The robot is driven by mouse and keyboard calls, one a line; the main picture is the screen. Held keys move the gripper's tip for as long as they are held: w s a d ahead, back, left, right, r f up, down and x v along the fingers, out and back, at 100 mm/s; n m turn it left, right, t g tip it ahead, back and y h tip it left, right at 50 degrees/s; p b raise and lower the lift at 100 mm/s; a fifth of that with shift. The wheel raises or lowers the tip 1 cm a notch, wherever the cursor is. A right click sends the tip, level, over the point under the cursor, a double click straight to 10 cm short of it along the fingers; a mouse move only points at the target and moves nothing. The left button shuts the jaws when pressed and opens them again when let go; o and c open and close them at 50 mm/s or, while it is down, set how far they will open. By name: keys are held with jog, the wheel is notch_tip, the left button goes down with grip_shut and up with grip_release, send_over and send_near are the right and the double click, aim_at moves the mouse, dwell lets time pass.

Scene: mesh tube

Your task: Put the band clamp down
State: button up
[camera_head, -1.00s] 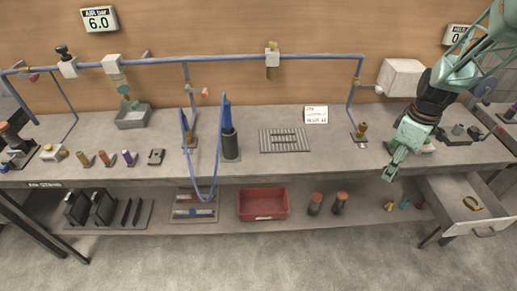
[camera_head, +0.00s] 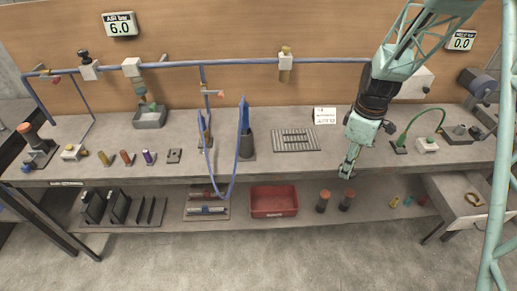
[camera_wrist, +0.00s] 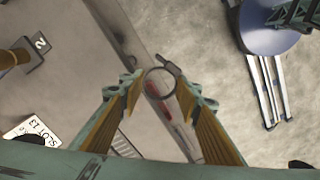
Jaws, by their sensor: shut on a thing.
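The band clamp, a thin dark ring with a small screw part (camera_wrist: 161,69), shows between my fingertips in the wrist view. My gripper (camera_wrist: 160,88), with yellow-lined fingers, is shut on it. In the head view my gripper (camera_head: 347,172) points down at the front edge of the workbench (camera_head: 290,170), right of its middle. The clamp is too small to make out there.
An open drawer (camera_head: 449,205) at the right holds a yellowish ring-shaped item (camera_head: 472,200). A red bin (camera_head: 273,213) and two orange-capped cylinders stand on the lower shelf. A slotted grey plate (camera_head: 296,148) and a white sign (camera_head: 325,115) are on the bench, left of my gripper.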

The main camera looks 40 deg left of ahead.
jog(key=shift+w, duration=0.1)
dwell(0.4)
send_over(338, 150)
jog(key=shift+s+d+f, duration=0.1)
jog(key=shift+s+f, duration=0.15)
jog(key=shift+f, duration=0.5)
jog(key=shift+w, duration=0.1)
jog(key=shift+w, duration=0.15)
jog(key=shift+f, duration=1.75)
jog(key=shift+f, duration=0.2)
jog(key=o, duration=0.8)
jog(key=shift+r, duration=0.15)
notch_tip(338, 150, up, 12)
jog(key=shift+p, duration=0.3)
